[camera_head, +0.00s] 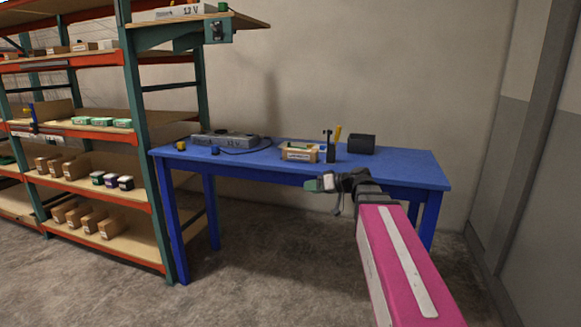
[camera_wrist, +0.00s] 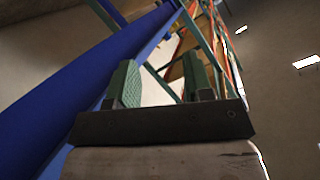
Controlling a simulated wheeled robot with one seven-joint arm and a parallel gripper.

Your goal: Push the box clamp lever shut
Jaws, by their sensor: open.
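I cannot surely pick out the box clamp lever at this size. A small beige box (camera_head: 299,152) with a label on its front stands on the blue table (camera_head: 404,169). Right beside it is a dark upright piece (camera_head: 331,152) with a yellow part (camera_head: 338,134) rising at its top; I cannot tell if it is a clamp. My gripper (camera_head: 325,184) is in front of the table's front edge, lower in the picture than the box and apart from it. In the wrist view my gripper (camera_wrist: 160,83) shows two green fingers spread apart with nothing between them.
A grey console (camera_head: 225,139) with a dark cable lies on the table's left part. A black cylinder (camera_head: 361,144) lies at the back right. A shelf rack (camera_head: 139,110) with small boxes stands at the left. The table's right end is clear.

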